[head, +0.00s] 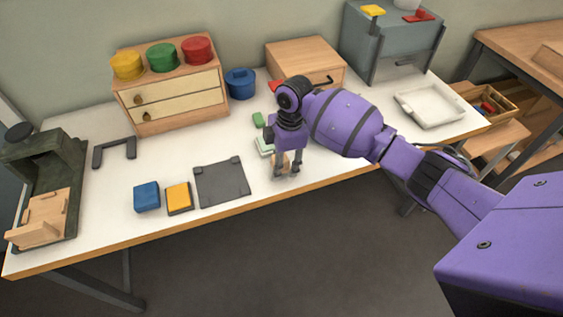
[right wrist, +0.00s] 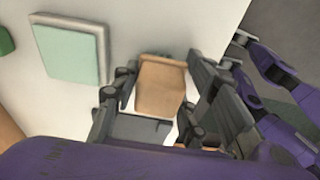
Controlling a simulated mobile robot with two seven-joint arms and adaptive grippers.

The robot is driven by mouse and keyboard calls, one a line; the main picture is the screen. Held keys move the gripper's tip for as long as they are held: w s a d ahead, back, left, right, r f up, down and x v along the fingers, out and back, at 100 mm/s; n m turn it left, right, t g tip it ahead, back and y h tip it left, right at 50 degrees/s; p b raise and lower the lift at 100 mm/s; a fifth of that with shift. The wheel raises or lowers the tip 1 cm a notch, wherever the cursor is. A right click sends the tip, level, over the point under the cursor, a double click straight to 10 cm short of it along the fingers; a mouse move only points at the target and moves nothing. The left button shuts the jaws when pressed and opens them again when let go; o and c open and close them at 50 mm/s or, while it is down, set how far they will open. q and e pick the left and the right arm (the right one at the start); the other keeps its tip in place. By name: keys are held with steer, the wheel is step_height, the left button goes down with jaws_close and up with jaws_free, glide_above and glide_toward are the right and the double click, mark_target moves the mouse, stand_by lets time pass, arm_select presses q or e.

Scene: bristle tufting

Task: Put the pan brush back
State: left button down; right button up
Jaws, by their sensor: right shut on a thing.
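My right gripper (head: 286,173) is low over the front edge of the white table. It is shut on a tan wooden block, seen in the head view as a small tan piece (head: 281,160) between the fingers. In the right wrist view the block (right wrist: 161,86) sits between the two dark fingers of my right gripper (right wrist: 155,115). It looks like the pan brush, but no bristles show. Whether it touches the table I cannot tell. My left gripper is not in view.
A pale green pad in a white frame (right wrist: 72,48) lies beside the gripper. A dark plate (head: 221,183), yellow block (head: 179,198) and blue block (head: 146,196) are to the left. A white tray (head: 429,105) is at the right. A drawer box (head: 172,88) stands behind.

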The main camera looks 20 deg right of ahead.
steer(key=shift+f, duration=0.1)
steer(key=o, duration=1)
steer(key=shift+o, duration=0.2)
steer(key=r, duration=0.4)
steer(key=d+r, duration=0.1)
steer(key=r, duration=0.7)
steer(key=shift+d+r+p, duration=0.15)
steer(key=shift+d+p, duration=0.1)
steer(key=shift+p, duration=0.15)
